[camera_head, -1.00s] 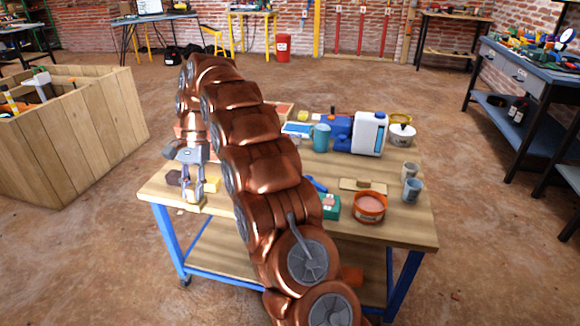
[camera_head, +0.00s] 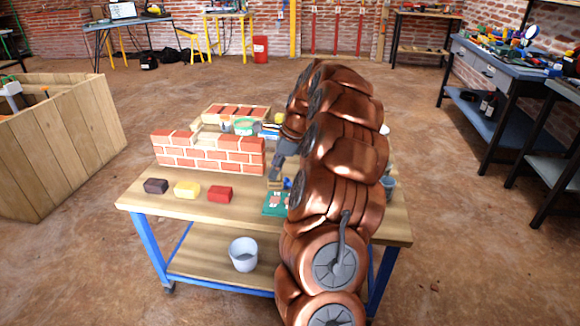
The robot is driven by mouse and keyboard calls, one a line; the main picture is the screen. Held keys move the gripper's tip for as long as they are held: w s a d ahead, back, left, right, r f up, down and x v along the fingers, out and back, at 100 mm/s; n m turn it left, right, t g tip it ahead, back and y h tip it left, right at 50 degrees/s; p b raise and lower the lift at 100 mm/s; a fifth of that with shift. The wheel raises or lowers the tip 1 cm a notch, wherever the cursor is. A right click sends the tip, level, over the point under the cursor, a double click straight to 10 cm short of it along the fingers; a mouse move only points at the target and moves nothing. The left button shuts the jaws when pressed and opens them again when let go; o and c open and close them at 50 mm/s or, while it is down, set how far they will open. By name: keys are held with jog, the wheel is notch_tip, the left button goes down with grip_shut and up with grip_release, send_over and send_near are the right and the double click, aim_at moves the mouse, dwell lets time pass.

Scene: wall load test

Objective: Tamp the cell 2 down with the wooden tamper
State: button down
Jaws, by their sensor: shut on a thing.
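My gripper (camera_head: 276,178) is right of the table's middle, just right of the low brick wall's end. It is shut on a small tan wooden piece (camera_head: 274,171), which looks like part of the wooden tamper; my arm and fingers hide most of it. The red brick wall (camera_head: 208,155) stands on the wooden table (camera_head: 150,200). Light blocks (camera_head: 207,138) show on or behind its top. I cannot tell which part is cell 2. A green card (camera_head: 275,204) lies just below the gripper.
A grey bucket (camera_head: 243,254) is on the lower shelf. My arm hides much of the table's right side.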

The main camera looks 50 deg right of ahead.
jog(key=s+d+f+b, duration=0.1)
jog(key=f, duration=0.1)
jog(key=s+d+f+m+b, duration=0.1)
jog(key=f, duration=0.1)
jog(key=d+f+m+b, duration=0.1)
jog(key=f, duration=0.1)
jog(key=shift+s+d+f+h+b, duration=0.1)
jog(key=shift+s+d+h+b, duration=0.2)
jog(key=shift+s+b, duration=0.1)
jog(key=shift+f, duration=0.55)
dwell(1.9)
jog(key=shift+r, duration=0.1)
notch_tip(320, 180, up, 7)
jog(key=p, duration=0.5)
dwell(0.5)
dwell(0.5)
